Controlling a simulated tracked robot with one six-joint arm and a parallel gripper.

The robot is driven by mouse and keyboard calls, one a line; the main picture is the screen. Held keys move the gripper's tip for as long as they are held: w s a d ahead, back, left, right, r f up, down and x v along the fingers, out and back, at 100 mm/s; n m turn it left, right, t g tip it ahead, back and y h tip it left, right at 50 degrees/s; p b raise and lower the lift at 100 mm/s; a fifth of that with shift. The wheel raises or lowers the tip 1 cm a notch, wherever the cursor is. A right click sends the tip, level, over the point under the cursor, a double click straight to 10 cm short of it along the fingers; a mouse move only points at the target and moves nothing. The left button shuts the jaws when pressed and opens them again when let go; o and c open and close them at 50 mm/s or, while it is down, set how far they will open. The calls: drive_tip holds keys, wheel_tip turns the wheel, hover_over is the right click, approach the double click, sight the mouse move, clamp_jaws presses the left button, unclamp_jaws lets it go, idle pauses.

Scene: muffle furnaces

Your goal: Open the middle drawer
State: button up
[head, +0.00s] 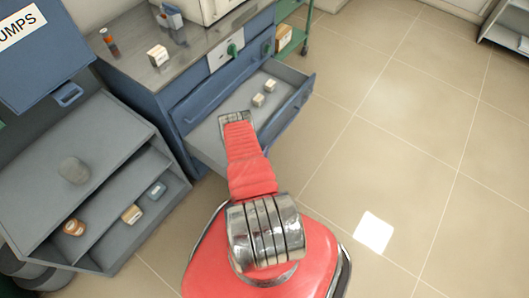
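The blue cabinet (150,99) stands at the upper middle in the head view. One of its drawers (292,112) is pulled out, below a closed blue front (215,92). Its grey inside holds two small pale boxes, one at the back (270,85) and one nearer (258,100). Whether it is the middle drawer I cannot tell, as the lower fronts are hidden. My red arm reaches up over the drawer. My gripper (236,118) is at the arm's far end, over the drawer's left part. Its fingers are too small and covered to read; contact with the drawer is unclear.
A grey shelf unit (98,128) with jars and boxes stands close on the left, under a blue "UMPS" cabinet (40,55). The worktop (130,70) bears a small box (158,55) and bottles. A green trolley (292,42) stands behind. Tiled floor (400,130) is open on the right.

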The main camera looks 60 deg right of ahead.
drive_tip(key=shift+w, duration=0.1)
drive_tip(key=shift+a+r, duration=0.1)
drive_tip(key=shift+a, duration=0.15)
drive_tip(key=v, duration=1.3)
drive_tip(key=shift+a, duration=0.15)
idle(0.6)
